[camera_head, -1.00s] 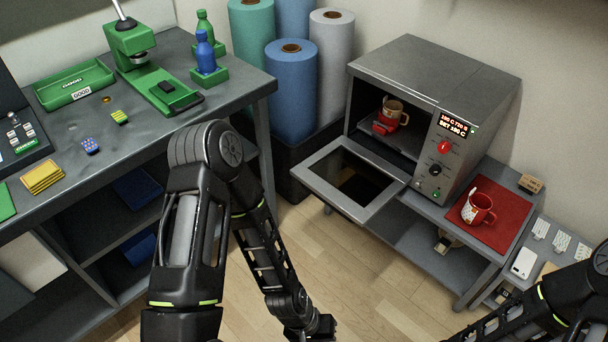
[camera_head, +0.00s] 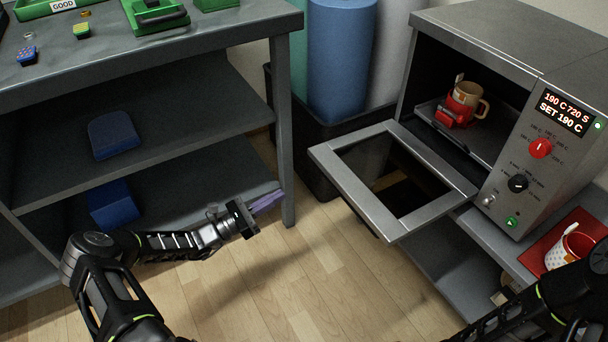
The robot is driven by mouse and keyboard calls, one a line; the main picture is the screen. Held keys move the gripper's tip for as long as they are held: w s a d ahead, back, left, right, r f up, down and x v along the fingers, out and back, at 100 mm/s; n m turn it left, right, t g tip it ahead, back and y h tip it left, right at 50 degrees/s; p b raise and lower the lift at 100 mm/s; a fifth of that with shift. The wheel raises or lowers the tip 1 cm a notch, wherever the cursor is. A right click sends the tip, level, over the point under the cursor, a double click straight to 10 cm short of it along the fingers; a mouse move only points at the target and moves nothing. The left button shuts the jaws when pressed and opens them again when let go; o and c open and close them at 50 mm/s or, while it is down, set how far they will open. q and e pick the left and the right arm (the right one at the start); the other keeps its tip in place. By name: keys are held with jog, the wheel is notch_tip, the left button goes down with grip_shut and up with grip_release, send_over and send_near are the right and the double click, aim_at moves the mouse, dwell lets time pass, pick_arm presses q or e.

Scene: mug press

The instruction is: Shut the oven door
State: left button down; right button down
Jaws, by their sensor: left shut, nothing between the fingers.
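The grey metal oven (camera_head: 570,62) stands at the right. Its framed door (camera_head: 356,189) hangs open, folded down roughly level in front of the oven's mouth. Inside the oven, a tan mug in a red clamp-like holder (camera_head: 455,112) sits on a rack. My left gripper (camera_head: 268,201) is at the middle of the view, over the floor beside the grey bench, left of the door and apart from it. It is shut and holds nothing. My right arm shows at the bottom right corner; its gripper is not in view.
The grey bench (camera_head: 215,60) with shelves stands at the left, with blue bins (camera_head: 112,136) on its shelves. Fabric rolls (camera_head: 338,60) stand in a black box behind the door. A white-and-red mug (camera_head: 568,250) stands on a red mat at the right. Wooden floor is clear between bench and oven.

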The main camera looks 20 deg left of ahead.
pick_arm(q)
jog(key=shift+r, duration=0.1)
jog(key=shift+d, duration=0.1)
jog(key=w+d+r+b, duration=0.3)
jog(key=w+d+r, duration=0.3)
jog(key=w, duration=0.1)
jog(key=shift+w+d, duration=0.2)
jog(key=shift+w, duration=0.05)
dwell(0.3)
